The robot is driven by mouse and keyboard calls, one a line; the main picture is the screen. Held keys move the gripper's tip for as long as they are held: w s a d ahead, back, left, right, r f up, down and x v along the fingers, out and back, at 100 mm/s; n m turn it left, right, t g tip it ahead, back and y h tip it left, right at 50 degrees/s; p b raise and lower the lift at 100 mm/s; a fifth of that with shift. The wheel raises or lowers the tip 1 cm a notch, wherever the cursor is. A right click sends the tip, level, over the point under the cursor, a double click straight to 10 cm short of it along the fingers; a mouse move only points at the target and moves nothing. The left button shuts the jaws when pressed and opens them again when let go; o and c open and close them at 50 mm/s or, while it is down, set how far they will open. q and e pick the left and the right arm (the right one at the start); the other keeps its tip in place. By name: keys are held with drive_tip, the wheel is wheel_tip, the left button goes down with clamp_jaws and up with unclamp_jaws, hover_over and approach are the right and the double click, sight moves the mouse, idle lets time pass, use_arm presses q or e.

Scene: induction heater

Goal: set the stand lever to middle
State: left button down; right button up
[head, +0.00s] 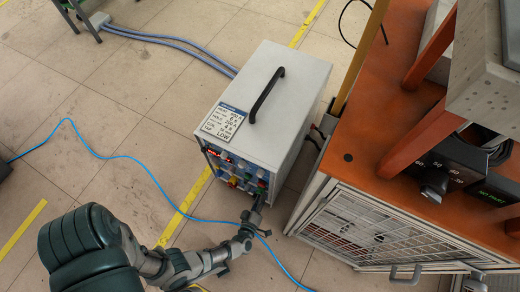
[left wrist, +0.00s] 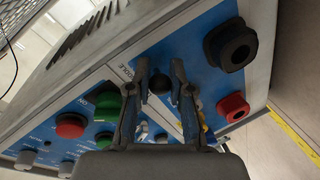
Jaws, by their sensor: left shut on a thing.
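The induction heater (head: 275,100) is a white box on the floor with a dark top handle and a blue front panel. My left gripper (head: 257,207) is at the lower right of that panel in the head view. In the left wrist view, my left gripper (left wrist: 160,75) has its two fingers on either side of a black ball-ended lever (left wrist: 159,83), which I take as the stand lever, and is shut on it. The lever's lower part and exact position are hard to make out between the fingers. My right gripper is not in view.
Green button (left wrist: 108,100), red button (left wrist: 71,126), black socket (left wrist: 230,45) and red socket (left wrist: 233,107) surround the fingers. An orange-topped bench (head: 385,125) with a wire-mesh front stands close on the right. A blue cable (head: 150,172) crosses the floor. Floor left of the heater is mostly clear.

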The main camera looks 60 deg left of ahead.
use_arm(q)
drive_tip(key=shift+f+n+g+y, duration=0.15)
drive_tip(key=shift+n+g+y, duration=0.25)
drive_tip(key=shift+g+y, duration=0.1)
drive_tip(key=c, duration=1)
unclamp_jaws()
drive_tip(key=shift+w, duration=0.1)
drive_tip(key=shift+t, duration=0.3)
